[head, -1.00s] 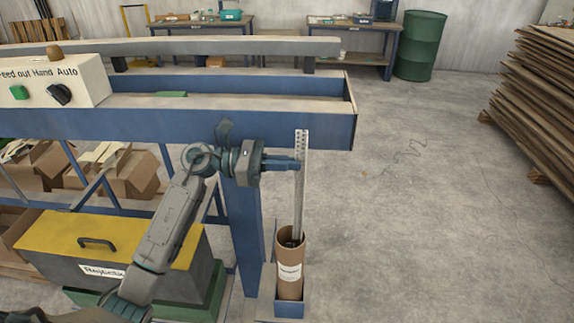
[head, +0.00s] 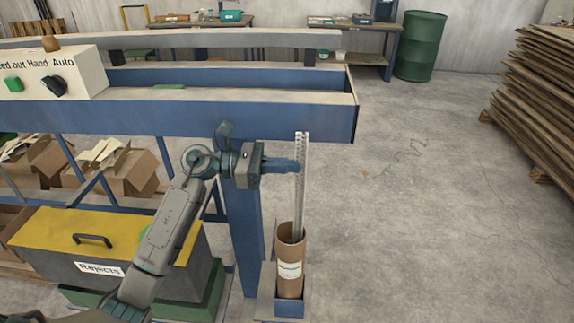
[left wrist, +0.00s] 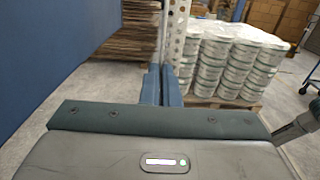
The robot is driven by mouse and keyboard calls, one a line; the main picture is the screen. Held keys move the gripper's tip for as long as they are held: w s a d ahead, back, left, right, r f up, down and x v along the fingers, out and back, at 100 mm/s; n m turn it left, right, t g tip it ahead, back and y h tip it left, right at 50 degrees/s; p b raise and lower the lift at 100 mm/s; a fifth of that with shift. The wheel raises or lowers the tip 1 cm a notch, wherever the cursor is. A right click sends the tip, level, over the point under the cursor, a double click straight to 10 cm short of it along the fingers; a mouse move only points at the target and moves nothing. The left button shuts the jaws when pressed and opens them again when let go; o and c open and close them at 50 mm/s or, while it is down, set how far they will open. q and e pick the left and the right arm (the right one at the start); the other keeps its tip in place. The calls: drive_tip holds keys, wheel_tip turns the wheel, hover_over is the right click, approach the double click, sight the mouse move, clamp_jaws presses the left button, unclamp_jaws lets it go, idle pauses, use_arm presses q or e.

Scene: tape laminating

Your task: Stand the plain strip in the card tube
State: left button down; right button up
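A tall, narrow pale-grey strip (head: 299,190) with small holes or marks along it stands upright, its lower end inside the brown card tube (head: 290,270). The tube has a white label and stands upright in a blue holder. My left gripper (head: 297,165) reaches in from the left and is shut on the strip at its upper part, well above the tube's rim. In the left wrist view the two blue fingers (left wrist: 161,84) are close together with the strip (left wrist: 178,32) at their tips. The strip's bottom end is hidden in the tube. My right gripper is not in view.
A blue machine frame (head: 230,115) with a control box (head: 50,75) runs behind the arm, and its leg stands close beside the tube. A yellow-lidded rejects bin (head: 110,240) is at left. The floor right of the tube is clear.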

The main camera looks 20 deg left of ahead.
use_arm(q)
wheel_tip(320, 180, down, 6)
drive_tip(key=b, duration=0.5)
drive_tip(key=shift+b, duration=0.4)
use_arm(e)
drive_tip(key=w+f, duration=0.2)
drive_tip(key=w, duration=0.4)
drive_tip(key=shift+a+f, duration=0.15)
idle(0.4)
use_arm(q)
drive_tip(key=c, duration=2.1)
unclamp_jaws()
drive_tip(key=o, duration=0.5)
